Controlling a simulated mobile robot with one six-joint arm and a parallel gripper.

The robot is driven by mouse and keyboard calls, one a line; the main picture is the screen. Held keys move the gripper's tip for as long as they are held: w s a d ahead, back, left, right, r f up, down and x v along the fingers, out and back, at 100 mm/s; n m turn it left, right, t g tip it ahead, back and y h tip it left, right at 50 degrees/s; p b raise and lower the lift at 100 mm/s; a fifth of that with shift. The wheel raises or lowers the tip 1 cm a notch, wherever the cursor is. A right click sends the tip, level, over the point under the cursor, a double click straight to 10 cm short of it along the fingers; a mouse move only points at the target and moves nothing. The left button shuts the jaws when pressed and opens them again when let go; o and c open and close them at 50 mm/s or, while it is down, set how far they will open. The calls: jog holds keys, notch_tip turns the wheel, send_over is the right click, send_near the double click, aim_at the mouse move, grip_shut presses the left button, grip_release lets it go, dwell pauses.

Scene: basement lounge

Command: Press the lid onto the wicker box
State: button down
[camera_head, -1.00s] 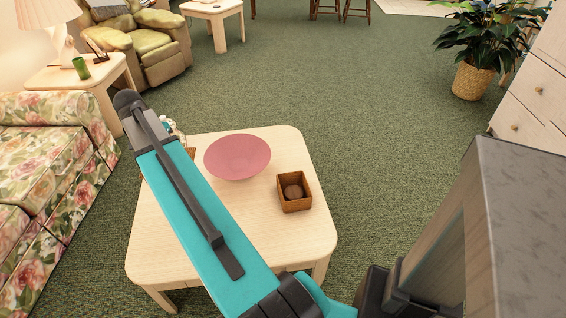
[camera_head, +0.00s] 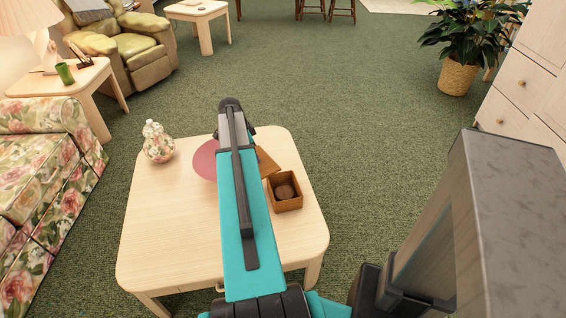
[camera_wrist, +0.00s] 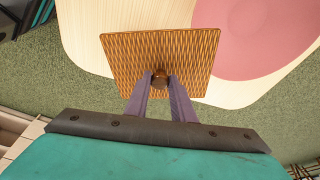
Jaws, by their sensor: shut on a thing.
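The wicker box (camera_head: 285,204) stands open on the right part of the pale wooden table, with a dark brown round thing (camera_head: 285,191) inside it. My gripper (camera_wrist: 160,84) is shut on the round knob of the square wicker lid (camera_wrist: 190,48) in the wrist view. In the head view part of the lid (camera_head: 267,162) shows to the right of my arm, just behind the box and apart from its opening. My gripper's fingers are hidden behind my arm in the head view. The box is not clearly visible in the wrist view.
The table's front left (camera_head: 170,235) is clear.

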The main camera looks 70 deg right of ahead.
jog(key=s+d+f+m, duration=0.2)
jog(key=s, duration=0.3)
jog(key=s+d+f+m+y, duration=0.1)
jog(key=s+d+f+m, duration=0.1)
jog(key=s, duration=0.3)
jog(key=shift+s+d+f+g, duration=0.3)
jog(key=shift+d+f, duration=0.05)
jog(key=shift+d, duration=0.05)
notch_tip(320, 180, down, 7)
jog(key=b, duration=0.3)
dwell(0.3)
jog(key=shift+f+b, duration=0.65)
jog(key=shift+f, duration=0.2)
dwell(3.2)
jog(key=c, duration=0.9)
grip_release()
jog(key=shift+c, duration=0.2)
jog(key=shift+r, duration=0.1)
